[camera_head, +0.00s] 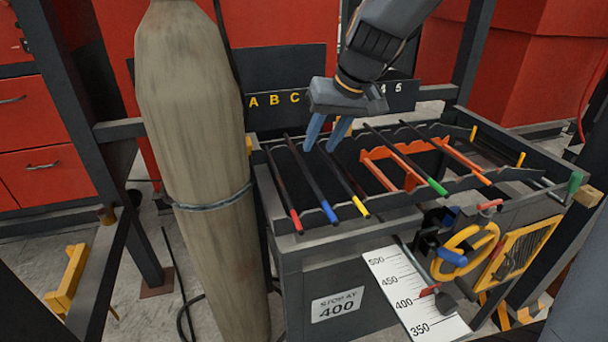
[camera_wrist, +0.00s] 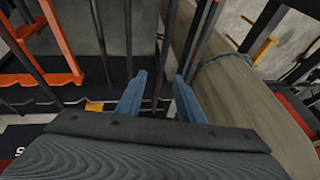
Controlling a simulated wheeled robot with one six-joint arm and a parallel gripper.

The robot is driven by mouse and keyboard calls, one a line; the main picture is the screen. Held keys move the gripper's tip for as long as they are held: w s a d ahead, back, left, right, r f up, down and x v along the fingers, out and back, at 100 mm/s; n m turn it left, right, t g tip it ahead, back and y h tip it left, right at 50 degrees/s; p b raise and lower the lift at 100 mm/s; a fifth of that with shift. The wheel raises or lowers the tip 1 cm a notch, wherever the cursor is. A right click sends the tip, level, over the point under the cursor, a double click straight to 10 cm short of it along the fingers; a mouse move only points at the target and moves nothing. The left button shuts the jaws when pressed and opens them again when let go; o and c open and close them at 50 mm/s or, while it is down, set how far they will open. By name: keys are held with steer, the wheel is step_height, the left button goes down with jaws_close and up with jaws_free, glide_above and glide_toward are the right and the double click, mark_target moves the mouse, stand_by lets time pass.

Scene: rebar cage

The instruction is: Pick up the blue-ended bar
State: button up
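The blue-ended bar (camera_head: 311,183) is a dark rod with a blue near tip. It lies on the rack, between a red-ended bar (camera_head: 284,192) and a yellow-ended bar (camera_head: 347,185). My gripper (camera_head: 320,149) is above the far part of the rack, with its two blue fingers pointing down and apart. In the head view the blue-ended bar's far part shows just left of the fingers. In the wrist view the gripper (camera_wrist: 158,78) is open, and a dark bar (camera_wrist: 167,45) shows between its fingers. No coloured end shows there, so I cannot tell which bar that is.
An orange frame (camera_head: 408,148) sits in the rack, with a green-ended bar (camera_head: 410,161) and an orange-ended bar right of it. A thick tan column (camera_head: 195,120) stands close to the rack's left. A yellow handwheel (camera_head: 462,248) and a scale plate (camera_head: 408,290) are at the front.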

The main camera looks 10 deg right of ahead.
mark_target(307, 169)
steer(key=x, duration=0.2)
steer(key=p+x, duration=0.1)
steer(key=x, duration=0.3)
steer(key=shift+s+a+f, duration=0.2)
steer(key=shift+a+f, duration=0.05)
steer(key=shift+w+a+f, duration=0.15)
steer(key=shift+w+f, duration=0.1)
steer(key=shift+f, duration=0.4)
jaws_close()
steer(key=shift+r, duration=0.1)
stand_by(0.7)
